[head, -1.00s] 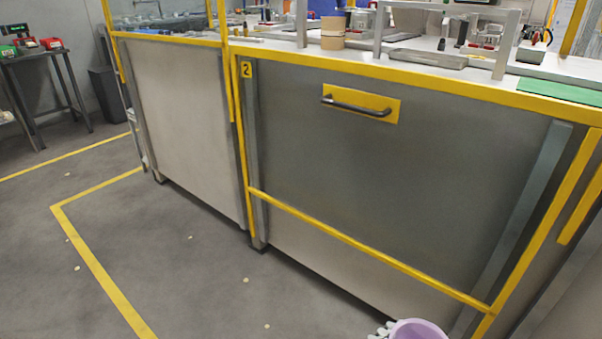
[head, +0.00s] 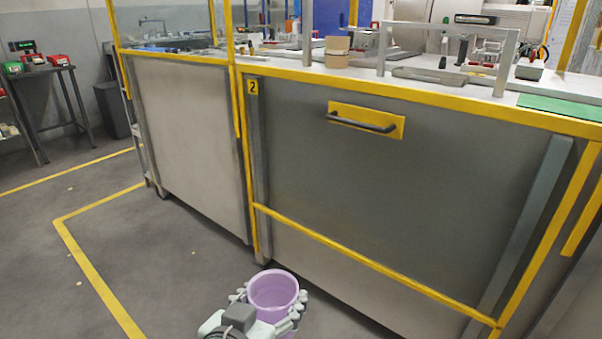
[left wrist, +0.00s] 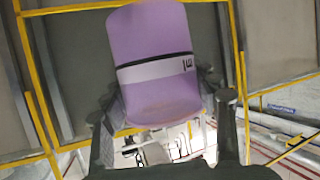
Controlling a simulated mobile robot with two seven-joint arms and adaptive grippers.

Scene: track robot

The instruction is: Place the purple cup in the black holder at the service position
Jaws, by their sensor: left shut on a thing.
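The purple cup (head: 273,291) is in my left gripper (head: 268,310), low in the head view in front of the cabinet. Its open rim faces up and the inside looks empty. In the left wrist view the cup (left wrist: 152,45) fills the upper middle, with a pale band and a dark line around it. The fingers of my left gripper (left wrist: 160,115) close on the cup from both sides. I cannot make out a black holder for sure in either view. My right gripper is not in view.
A grey cabinet (head: 400,190) with yellow edging and a dark handle (head: 362,122) stands ahead. Its worktop holds brown containers (head: 336,52), a metal frame and a green mat (head: 562,107). Open floor (head: 180,270) with yellow lines lies to the left.

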